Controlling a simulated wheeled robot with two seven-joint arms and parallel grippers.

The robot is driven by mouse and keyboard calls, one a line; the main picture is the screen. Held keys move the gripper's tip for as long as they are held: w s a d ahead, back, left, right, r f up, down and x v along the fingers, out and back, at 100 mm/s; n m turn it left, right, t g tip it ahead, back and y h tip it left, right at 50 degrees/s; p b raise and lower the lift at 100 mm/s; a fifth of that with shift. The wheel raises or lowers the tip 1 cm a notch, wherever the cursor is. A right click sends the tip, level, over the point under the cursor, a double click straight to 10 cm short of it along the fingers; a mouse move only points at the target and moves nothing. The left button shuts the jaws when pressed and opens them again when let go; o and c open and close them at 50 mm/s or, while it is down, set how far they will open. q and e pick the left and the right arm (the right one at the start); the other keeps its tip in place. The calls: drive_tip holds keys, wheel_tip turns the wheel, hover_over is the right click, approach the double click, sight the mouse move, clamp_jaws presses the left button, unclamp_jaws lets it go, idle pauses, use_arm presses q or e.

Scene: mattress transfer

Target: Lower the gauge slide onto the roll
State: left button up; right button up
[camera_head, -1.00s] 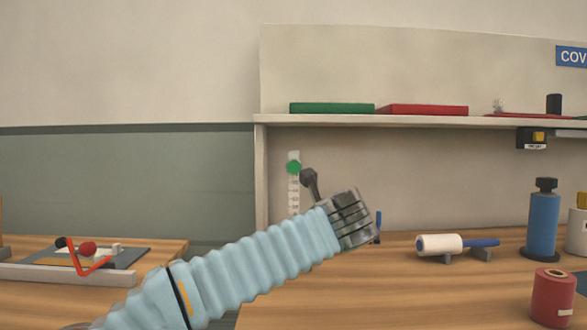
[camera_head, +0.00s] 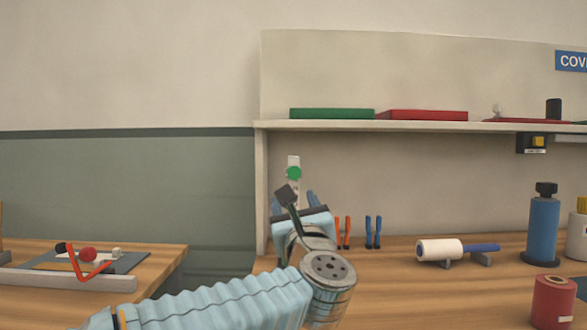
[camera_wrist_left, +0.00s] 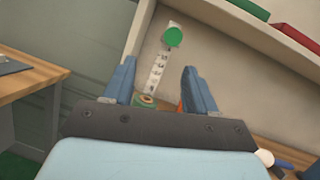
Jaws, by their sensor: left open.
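The gauge is an upright white scale (camera_head: 293,162) with dark markings against the back panel, and its green round slide (camera_head: 293,173) sits near the top. In the left wrist view the green slide (camera_wrist_left: 173,37) is beyond the fingertips, and the scale (camera_wrist_left: 157,70) runs down between the fingers. A round end with coloured rings, perhaps the roll (camera_wrist_left: 145,100), shows low between the fingers, partly hidden by my gripper. My left gripper (camera_head: 293,200) is open and empty, below and in front of the slide, not touching it. My right gripper is not in view.
Orange-handled (camera_head: 343,232) and blue-handled (camera_head: 373,232) tools stand right of my gripper. A white lint roller (camera_head: 438,249) lies on a stand. A blue bottle (camera_head: 542,228) and red roll (camera_head: 553,302) are at right. A shelf (camera_head: 420,125) overhangs the bench.

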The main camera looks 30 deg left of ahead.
sight(294, 174)
use_arm(q)
drive_tip(key=shift+m+t, duration=0.4)
drive_tip(key=shift+t, duration=0.4)
drive_tip(key=p+x, duration=0.1)
drive_tip(key=x, duration=0.3)
drive_tip(key=p+x, duration=0.2)
drive_tip(key=x, duration=0.2)
drive_tip(key=d+r+p+x, duration=0.1)
drive_tip(key=p+x, duration=0.1)
drive_tip(key=x, duration=0.1)
drive_tip(key=shift+w+a+r, duration=0.15)
drive_tip(key=shift+w+a, duration=0.1)
drive_tip(key=shift+w, duration=0.1)
drive_tip(key=shift+w+a+r, duration=0.1)
drive_tip(key=shift+w+a, duration=0.2)
drive_tip(key=shift+w, duration=0.15)
clamp_jaws()
